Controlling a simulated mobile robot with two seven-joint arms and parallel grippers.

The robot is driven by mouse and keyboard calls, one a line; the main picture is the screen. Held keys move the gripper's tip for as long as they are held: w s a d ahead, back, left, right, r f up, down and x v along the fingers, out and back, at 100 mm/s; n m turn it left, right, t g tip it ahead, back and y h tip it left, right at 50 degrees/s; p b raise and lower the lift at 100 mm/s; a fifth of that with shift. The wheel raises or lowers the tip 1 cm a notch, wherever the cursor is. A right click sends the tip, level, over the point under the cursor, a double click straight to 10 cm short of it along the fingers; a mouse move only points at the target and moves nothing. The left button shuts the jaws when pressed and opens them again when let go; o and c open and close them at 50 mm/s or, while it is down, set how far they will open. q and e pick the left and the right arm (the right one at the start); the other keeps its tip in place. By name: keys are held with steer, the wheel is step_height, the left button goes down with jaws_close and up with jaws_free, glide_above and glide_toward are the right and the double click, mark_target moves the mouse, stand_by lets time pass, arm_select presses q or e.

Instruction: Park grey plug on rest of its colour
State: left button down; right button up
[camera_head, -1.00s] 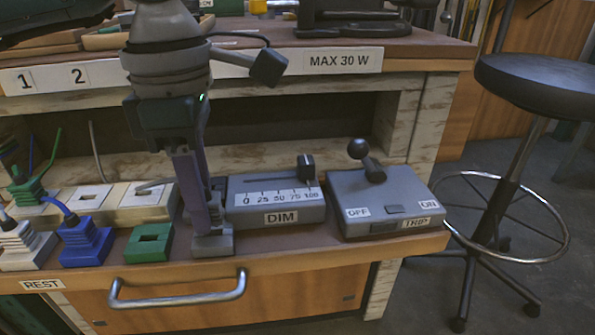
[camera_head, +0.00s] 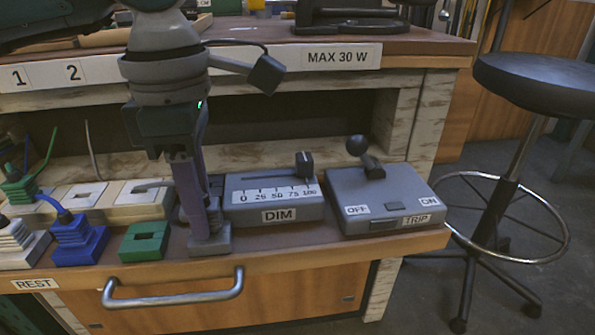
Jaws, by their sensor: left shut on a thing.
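My left gripper (camera_head: 203,228) comes down from above and points straight down, its fingers low over the grey rest (camera_head: 213,245) at the front of the shelf. It is shut on the grey plug, which the fingers mostly hide. A grey cord runs behind the fingers from the left. I cannot tell whether the plug is seated in the rest. The grey rest stands right of the empty green rest (camera_head: 128,252). My right gripper does not show.
A blue plug (camera_head: 80,238) and a white plug (camera_head: 14,238) stand at the left. A socket strip (camera_head: 118,212) lies behind. The DIM box (camera_head: 275,200) and TRIP box (camera_head: 385,200) stand close on the right. A drawer handle (camera_head: 172,298) sticks out below.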

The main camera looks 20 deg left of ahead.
arm_select(q)
steer(key=shift+f+b, duration=0.35)
steer(key=shift+f, duration=0.05)
stand_by(1.3)
steer(key=c, duration=0.6)
jaws_free()
